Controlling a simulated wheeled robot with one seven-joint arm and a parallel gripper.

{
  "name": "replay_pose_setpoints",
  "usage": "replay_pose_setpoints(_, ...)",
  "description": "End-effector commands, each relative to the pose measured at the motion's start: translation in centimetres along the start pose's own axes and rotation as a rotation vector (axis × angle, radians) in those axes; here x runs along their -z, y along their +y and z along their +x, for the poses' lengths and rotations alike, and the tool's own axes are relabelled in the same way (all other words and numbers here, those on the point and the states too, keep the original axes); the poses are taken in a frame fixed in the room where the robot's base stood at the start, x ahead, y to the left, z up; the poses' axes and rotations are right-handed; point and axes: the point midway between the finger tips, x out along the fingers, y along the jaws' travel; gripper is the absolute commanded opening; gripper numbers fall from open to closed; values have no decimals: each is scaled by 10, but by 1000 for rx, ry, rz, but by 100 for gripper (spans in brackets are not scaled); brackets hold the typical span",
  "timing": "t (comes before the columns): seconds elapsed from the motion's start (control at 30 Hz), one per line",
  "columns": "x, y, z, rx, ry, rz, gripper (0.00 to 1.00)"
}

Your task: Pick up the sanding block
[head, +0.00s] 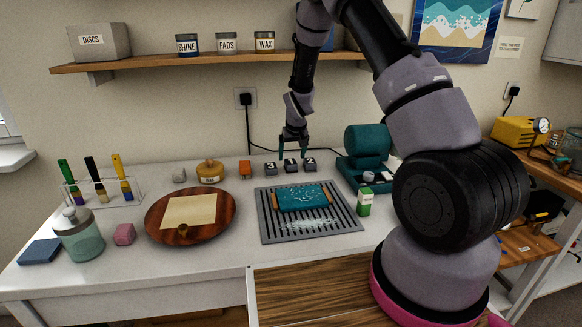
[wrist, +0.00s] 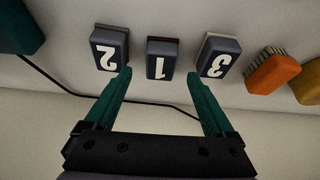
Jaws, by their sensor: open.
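Three dark grey blocks with white number labels, which look like the sanding blocks, stand in a row at the back of the white table. In the wrist view they are block 2 (wrist: 109,48), block 1 (wrist: 161,59) and block 3 (wrist: 216,55). In the head view, block 3 (head: 271,169) is left, block 1 (head: 291,166) middle and block 2 (head: 310,164) right. My gripper (head: 293,154) is open and empty, above the middle block. In the wrist view its fingertips (wrist: 159,74) lie to either side of block 1, apart from it.
An orange brush (wrist: 274,73) stands beside block 3. A teal machine (head: 367,150) is right of the row. A slatted rack (head: 266,226) with a teal board (head: 303,198) lies in front, beside a round wooden board (head: 160,234). A black cable (head: 249,125) runs behind the blocks.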

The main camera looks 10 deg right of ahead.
Motion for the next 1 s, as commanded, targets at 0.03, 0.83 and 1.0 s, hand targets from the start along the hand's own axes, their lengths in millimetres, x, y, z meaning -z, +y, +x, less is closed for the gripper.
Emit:
replay_pose_setpoints(0.03,0,0,10,0,-2,0,89)
replay_pose_setpoints(0.83,0,-1,33,0,0,1,0)
replay_pose_setpoints(1.0,2,-1,29,0,1,1,0)
